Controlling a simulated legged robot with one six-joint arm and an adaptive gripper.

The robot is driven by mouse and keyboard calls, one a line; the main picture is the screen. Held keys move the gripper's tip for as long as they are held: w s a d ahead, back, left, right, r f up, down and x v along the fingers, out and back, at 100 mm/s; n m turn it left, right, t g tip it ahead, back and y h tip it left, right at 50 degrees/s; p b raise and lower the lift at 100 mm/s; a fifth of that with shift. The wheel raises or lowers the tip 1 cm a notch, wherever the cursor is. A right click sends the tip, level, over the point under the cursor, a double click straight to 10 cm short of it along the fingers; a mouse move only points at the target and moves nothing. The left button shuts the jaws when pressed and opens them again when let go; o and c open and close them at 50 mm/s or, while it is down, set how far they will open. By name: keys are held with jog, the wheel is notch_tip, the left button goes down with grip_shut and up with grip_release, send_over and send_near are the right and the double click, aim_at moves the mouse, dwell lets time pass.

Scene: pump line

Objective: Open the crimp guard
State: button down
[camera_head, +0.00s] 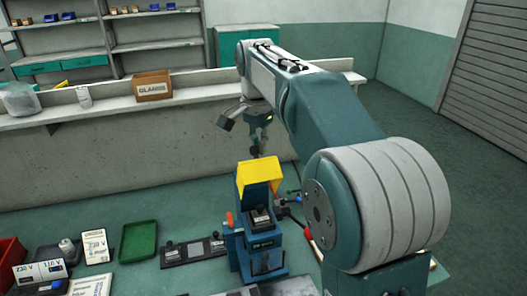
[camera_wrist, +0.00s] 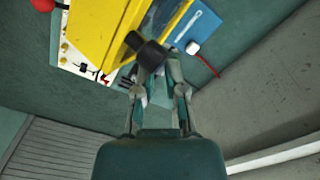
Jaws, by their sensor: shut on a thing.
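The yellow crimp guard (camera_head: 260,172) sits at the top of a blue press (camera_head: 258,245) on the bench in the head view. It fills the upper middle of the wrist view (camera_wrist: 100,32), with a black cylindrical knob (camera_wrist: 148,48) sticking out from it. My gripper (camera_wrist: 158,72) is shut on this knob. In the head view my gripper (camera_head: 256,142) is just above and behind the guard, with the knob (camera_head: 254,152) small and dark below it. How far the guard is swung open is hard to tell.
A green tray (camera_head: 138,242), a dark fixture strip (camera_head: 192,250) and a red bin (camera_head: 10,255) lie left of the press. An orange-tipped lever (camera_head: 230,220) stands at its left side. A ledge with a box marked GLANDS (camera_head: 153,87) runs behind.

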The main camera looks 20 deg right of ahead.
jog(key=c, duration=1.2)
grip_release()
jog(key=shift+w+a, duration=0.45)
jog(key=shift+c, duration=0.2)
jog(key=o, duration=0.5)
jog(key=shift+a, duration=0.3)
jog(key=shift+o, duration=1.2)
jog(key=shift+s+a, duration=0.1)
jog(key=shift+a, duration=0.6)
jog(key=shift+d, duration=0.3)
notch_tip(320, 180, up, 12)
jog(key=shift+a, duration=0.2)
